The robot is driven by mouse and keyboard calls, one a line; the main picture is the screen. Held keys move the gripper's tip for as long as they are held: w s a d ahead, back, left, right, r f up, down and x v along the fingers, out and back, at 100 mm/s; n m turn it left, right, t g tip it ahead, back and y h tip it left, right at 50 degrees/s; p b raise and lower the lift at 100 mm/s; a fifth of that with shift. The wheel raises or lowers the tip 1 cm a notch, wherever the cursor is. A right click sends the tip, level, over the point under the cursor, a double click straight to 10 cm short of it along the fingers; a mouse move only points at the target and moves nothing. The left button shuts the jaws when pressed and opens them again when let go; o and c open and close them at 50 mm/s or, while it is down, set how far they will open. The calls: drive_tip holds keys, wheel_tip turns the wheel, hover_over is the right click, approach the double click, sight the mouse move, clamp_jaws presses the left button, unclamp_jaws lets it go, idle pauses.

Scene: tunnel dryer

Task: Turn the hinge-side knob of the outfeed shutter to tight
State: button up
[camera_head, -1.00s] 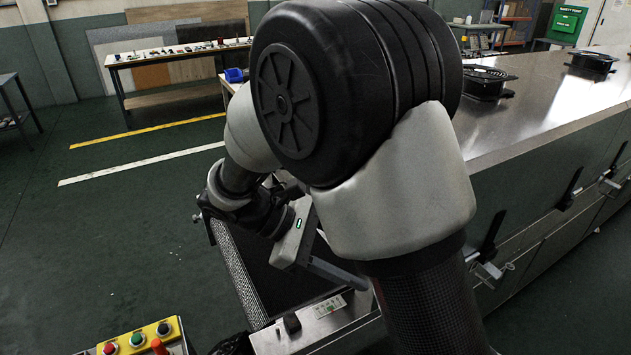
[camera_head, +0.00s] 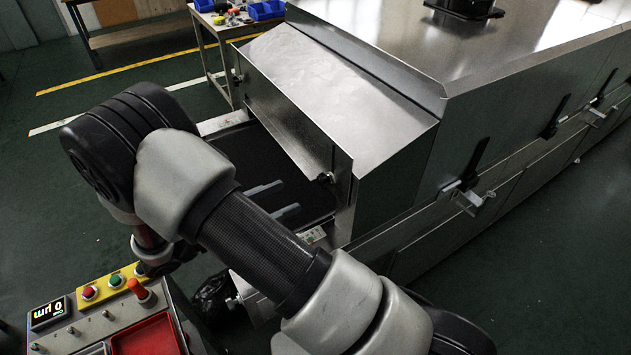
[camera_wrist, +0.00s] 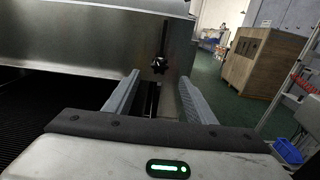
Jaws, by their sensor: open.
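The outfeed shutter (camera_head: 285,115) is a bare metal plate at the dryer's end, above a dark belt. A small black knob (camera_head: 326,178) sits at its near lower corner; another knob (camera_head: 238,76) is at its far end. No marking shows which is hinge-side. In the wrist view a black star-shaped knob (camera_wrist: 159,66) stands below a dark vertical slot, just beyond and between my fingertips. My gripper (camera_head: 290,195) is open and empty, its fingers pointing towards the near knob and apart from it. In the wrist view my gripper (camera_wrist: 158,78) shows both grey fingers spread.
A control panel (camera_head: 102,318) with coloured buttons and a red tray stands at lower left. Black latch handles (camera_head: 472,165) line the dryer's side. A table with blue bins (camera_head: 266,10) is behind. The wrist view shows a wooden crate (camera_wrist: 262,62) at right.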

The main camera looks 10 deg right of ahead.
sight(321, 181)
drive_tip(key=x, duration=0.9)
drive_tip(key=shift+w+d, duration=0.1)
drive_tip(key=shift+d, duration=0.2)
drive_tip(key=shift+c, duration=0.4)
drive_tip(key=c, duration=0.9)
drive_tip(key=shift+c, duration=0.2)
